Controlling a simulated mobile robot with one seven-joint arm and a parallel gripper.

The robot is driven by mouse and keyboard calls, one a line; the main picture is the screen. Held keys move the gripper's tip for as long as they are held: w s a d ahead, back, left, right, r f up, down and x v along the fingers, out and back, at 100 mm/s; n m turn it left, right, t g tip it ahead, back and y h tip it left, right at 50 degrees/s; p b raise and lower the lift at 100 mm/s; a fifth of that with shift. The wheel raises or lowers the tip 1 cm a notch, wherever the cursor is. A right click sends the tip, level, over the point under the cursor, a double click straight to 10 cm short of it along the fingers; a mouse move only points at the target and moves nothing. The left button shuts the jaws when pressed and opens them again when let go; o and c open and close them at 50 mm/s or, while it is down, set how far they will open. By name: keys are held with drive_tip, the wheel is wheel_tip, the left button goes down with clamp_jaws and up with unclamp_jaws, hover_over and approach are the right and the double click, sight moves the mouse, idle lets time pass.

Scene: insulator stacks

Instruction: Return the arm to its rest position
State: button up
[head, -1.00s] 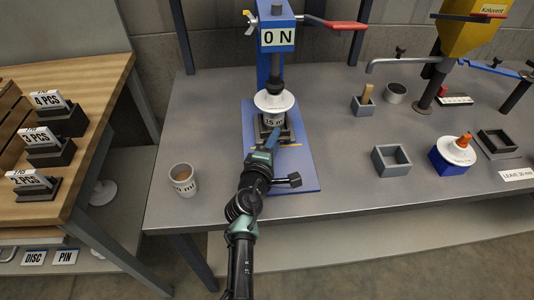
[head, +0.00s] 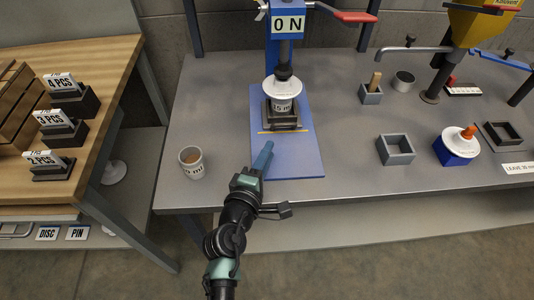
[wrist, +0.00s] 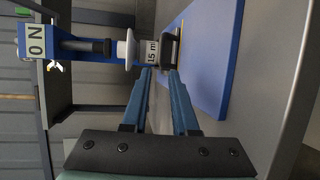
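My gripper (head: 264,155) is over the front part of the blue base plate (head: 290,158) of the press, short of the black holder. In the wrist view its two blue fingers (wrist: 160,72) stand apart with nothing between them, so it is open and empty. A white insulator disc (head: 281,88) with a "15 m..." label below it sits upright in the black holder (head: 284,121), under the press ram. It also shows in the wrist view (wrist: 127,49), ahead of the fingers and apart from them.
The blue press (head: 287,28) carries an "ON" sign and a red lever (head: 355,16). A cup with brown contents (head: 192,163) stands left of my arm. The front table edge lies below my gripper.

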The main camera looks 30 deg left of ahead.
idle(0.3)
drive_tip(key=w+d+r+m+h, duration=0.2)
drive_tip(key=w+d+r+m, duration=0.1)
drive_tip(key=d+r+m, duration=0.4)
drive_tip(key=w+d+r+m+h, duration=0.2)
drive_tip(key=w+d+r+m, duration=0.3)
drive_tip(key=r, duration=0.3)
drive_tip(key=s+d+r+m+t, duration=0.1)
drive_tip(key=s+d+r+m, duration=0.1)
drive_tip(key=d+r+m, duration=0.45)
drive_tip(key=s+d+r+m+t, duration=0.1)
drive_tip(key=s+d+r+m, duration=0.15)
drive_tip(key=r, duration=0.65)
drive_tip(key=s+r+t+p, duration=0.3)
drive_tip(key=s+r, duration=0.1)
drive_tip(key=r, duration=0.7)
drive_tip(key=s+r+t+p, duration=0.3)
drive_tip(key=s+r, duration=0.1)
drive_tip(key=r, duration=0.8)
drive_tip(key=s+r+t+y+p, duration=0.1)
drive_tip(key=s+r+t+p, duration=0.2)
drive_tip(key=r, duration=0.8)
drive_tip(key=shift+s+r+t, duration=0.25)
drive_tip(key=shift+s+t, duration=0.05)
drive_tip(key=shift+s, duration=0.55)
